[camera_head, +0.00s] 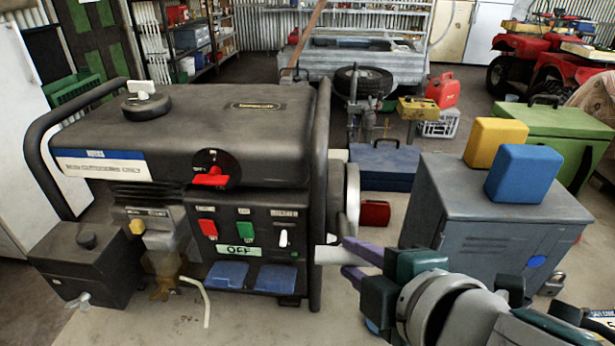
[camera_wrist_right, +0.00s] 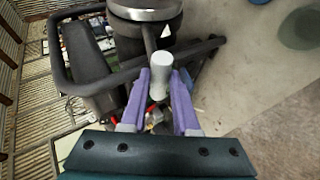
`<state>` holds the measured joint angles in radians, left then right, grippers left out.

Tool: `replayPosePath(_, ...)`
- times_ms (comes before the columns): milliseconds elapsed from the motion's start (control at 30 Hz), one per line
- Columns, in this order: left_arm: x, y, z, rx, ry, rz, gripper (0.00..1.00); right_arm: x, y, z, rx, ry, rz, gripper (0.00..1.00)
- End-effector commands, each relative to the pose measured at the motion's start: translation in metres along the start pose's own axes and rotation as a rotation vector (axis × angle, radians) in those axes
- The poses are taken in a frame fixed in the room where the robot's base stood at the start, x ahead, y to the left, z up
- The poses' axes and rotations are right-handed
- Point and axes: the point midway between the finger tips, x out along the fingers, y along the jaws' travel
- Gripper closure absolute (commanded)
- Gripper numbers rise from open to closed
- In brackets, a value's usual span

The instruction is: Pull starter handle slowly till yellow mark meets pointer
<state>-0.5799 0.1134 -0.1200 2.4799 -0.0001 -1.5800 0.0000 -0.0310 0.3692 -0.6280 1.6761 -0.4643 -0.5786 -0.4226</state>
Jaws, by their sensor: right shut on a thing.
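The black-framed generator (camera_head: 190,120) fills the left of the head view. Its round starter housing (camera_head: 352,195) is partly visible on the right side; it also shows in the right wrist view (camera_wrist_right: 145,12). My right gripper (camera_head: 350,262) has purple fingers shut around the pale grey starter handle (camera_head: 326,254). In the right wrist view the handle (camera_wrist_right: 160,72) sits between the fingertips, with a short dark cord (camera_wrist_right: 150,38) running to the housing. A small white triangular pointer (camera_wrist_right: 166,31) shows beside the cord. I see no yellow mark on the cord. My left gripper is not in view.
A grey metal cabinet (camera_head: 480,240) stands right of my right gripper, with a yellow block (camera_head: 496,142) and a blue block (camera_head: 523,174) on top. A blue toolbox (camera_head: 385,165) and small red box (camera_head: 374,213) are behind. The generator's bar (camera_head: 319,200) is close to my fingers.

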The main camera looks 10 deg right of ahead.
Motion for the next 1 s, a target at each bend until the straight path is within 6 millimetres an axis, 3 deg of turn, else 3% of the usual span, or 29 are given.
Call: replayPosePath(1000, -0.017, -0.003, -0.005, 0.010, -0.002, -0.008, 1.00, -0.033, -0.009, -0.014, 0.002, 0.001, -0.003, 1.00)
